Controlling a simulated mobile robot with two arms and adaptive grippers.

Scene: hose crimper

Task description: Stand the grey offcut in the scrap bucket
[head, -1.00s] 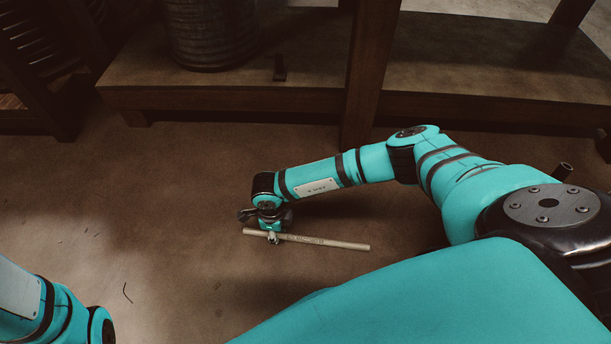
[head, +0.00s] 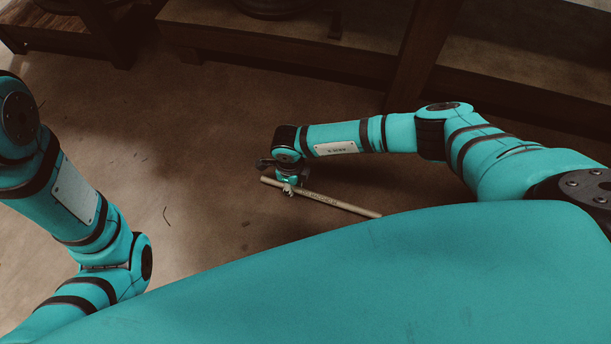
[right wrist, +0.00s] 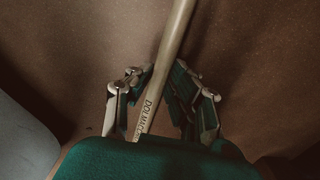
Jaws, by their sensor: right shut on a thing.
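The grey offcut (head: 338,204) is a long thin rod with dark lettering, lying roughly level close over the floor in the head view. My right gripper (head: 288,188) is shut on it near its left end. In the right wrist view the offcut (right wrist: 173,48) runs between the fingers of the gripper (right wrist: 160,92) and up out of the picture. Whether it touches the floor I cannot tell. My left arm shows at the left of the head view, but its gripper is out of view. I cannot make out a scrap bucket.
A low wooden shelf (head: 270,48) runs along the back, with a dark post (head: 425,55) in front. The base of a dark round thing (head: 270,6) shows on it at the top edge. Open brown floor (head: 190,130) lies left of the right gripper, with small dark scraps.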

